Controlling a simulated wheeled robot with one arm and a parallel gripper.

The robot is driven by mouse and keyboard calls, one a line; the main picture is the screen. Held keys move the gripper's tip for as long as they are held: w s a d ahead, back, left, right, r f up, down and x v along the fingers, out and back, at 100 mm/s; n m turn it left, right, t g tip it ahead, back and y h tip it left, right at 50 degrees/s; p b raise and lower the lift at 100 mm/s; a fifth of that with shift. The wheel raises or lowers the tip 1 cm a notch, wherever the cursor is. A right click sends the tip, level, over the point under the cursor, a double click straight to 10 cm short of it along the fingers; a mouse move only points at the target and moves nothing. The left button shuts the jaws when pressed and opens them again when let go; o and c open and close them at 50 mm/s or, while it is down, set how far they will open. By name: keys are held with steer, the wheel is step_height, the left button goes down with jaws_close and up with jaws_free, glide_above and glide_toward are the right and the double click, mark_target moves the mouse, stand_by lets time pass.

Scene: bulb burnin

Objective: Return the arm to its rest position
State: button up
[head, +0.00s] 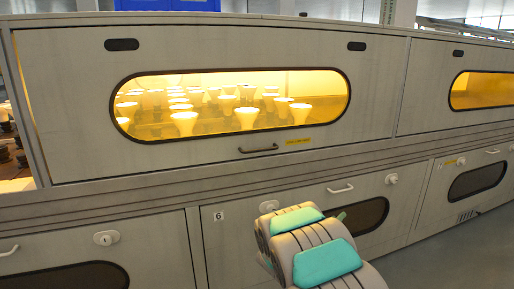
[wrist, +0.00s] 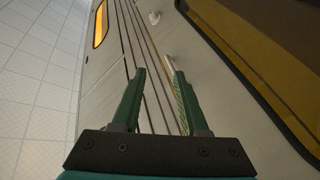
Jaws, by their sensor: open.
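My gripper (wrist: 160,74) shows in the wrist view with its two green fingers apart and nothing between them. It points along the front of the grey cabinet, whose panel fills the right of that view. In the head view my arm's grey links with teal pads rise at the bottom centre, in front of the lower doors. The fingers are mostly hidden there behind the arm. Whether the fingers touch the cabinet I cannot tell.
The long grey cabinet (head: 230,60) has a closed upper hatch with a handle (head: 259,150) and a window (head: 150,126) showing several lit bulbs. Lower doors have handles (head: 340,189) that stick out.

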steer(key=s+a+r+g+y+p, duration=0.1)
steer(key=s+a+r+y, duration=0.2)
steer(key=a+y, duration=0.6)
steer(key=s+a+n+g+y, duration=0.1)
steer(key=s+a+g+y, duration=0.4)
steer(key=s, duration=0.8)
steer(key=s+d+r+m+g+h+p, duration=0.1)
steer(key=s+g, duration=0.7)
steer(key=s, duration=3)
steer(key=shift+s+d+r+g+p, duration=0.25)
steer(key=shift+d+r+g+p, duration=0.15)
steer(key=shift+d+r+p, duration=0.4)
steer(key=shift+o, duration=0.2)
steer(key=shift+r, duration=0.15)
